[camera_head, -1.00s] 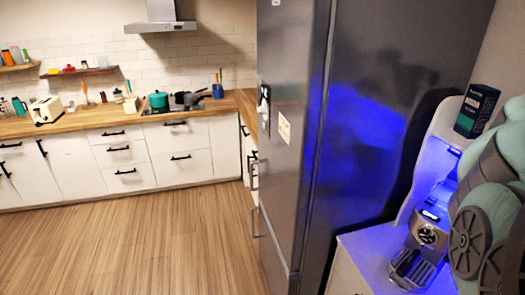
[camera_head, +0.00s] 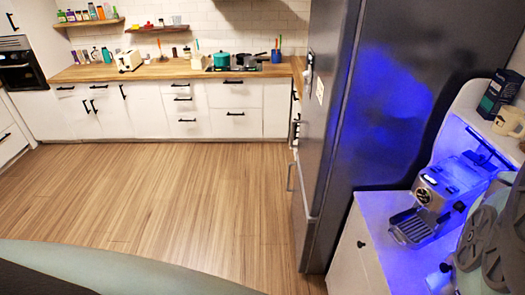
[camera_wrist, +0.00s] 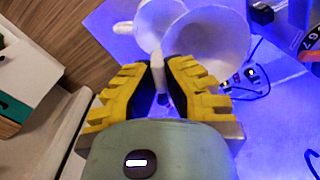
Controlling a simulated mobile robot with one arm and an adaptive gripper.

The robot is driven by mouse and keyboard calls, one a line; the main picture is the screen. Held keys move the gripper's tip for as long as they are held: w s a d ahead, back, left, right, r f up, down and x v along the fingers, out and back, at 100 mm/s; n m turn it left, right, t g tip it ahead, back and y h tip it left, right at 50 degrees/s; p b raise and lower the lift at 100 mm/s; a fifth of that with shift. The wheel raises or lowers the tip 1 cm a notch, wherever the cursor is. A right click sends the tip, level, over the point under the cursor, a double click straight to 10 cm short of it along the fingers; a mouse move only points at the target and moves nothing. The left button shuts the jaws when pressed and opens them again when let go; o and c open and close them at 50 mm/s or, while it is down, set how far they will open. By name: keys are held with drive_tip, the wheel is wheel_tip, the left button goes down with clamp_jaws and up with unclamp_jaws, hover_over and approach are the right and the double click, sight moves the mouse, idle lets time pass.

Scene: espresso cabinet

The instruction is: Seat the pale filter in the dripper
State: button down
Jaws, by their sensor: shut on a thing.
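My gripper (camera_wrist: 158,66) has yellow and black fingers in the wrist view. It is shut on a narrow white part between its fingertips, which appears to belong to the pale filter (camera_wrist: 208,35), a wide white cone just beyond them. A second white funnel-like piece (camera_wrist: 150,18), apparently the dripper, shows to the left of the cone and is partly covered by it. I cannot tell whether the two touch. In the head view the fingertips and the held part are hidden.
An espresso machine (camera_head: 437,196) stands on the blue-lit white cabinet (camera_head: 375,210), beside a tall grey fridge (camera_head: 345,120). A dark box (camera_head: 497,93) and a mug (camera_head: 510,121) stand on the ledge above. A thin cable (camera_wrist: 255,85) lies on the surface. The wooden floor (camera_head: 170,200) is clear.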

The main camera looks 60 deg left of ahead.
drive_tip(key=shift+m, duration=0.8)
drive_tip(key=shift+s+d+f+b, duration=0.45)
drive_tip(key=shift+f+b, duration=1.1)
drive_tip(key=shift+f, duration=0.45)
drive_tip(key=shift+s+d+f+b, duration=0.4)
drive_tip(key=shift+s+f+b, duration=0.2)
drive_tip(key=shift+f+b, duration=1.25)
drive_tip(key=shift+s+d+f+b, duration=0.45)
drive_tip(key=shift+f+b, duration=0.85)
drive_tip(key=shift+f, duration=0.9)
drive_tip(key=c, duration=1.1)
unclamp_jaws()
drive_tip(key=shift+o, duration=0.2)
drive_tip(key=shift+r, duration=0.15)
wheel_tip(320, 180, up, 5)
drive_tip(key=shift+a+r, duration=0.1)
drive_tip(key=shift+s+r, duration=0.2)
drive_tip(key=shift+r, duration=0.85)
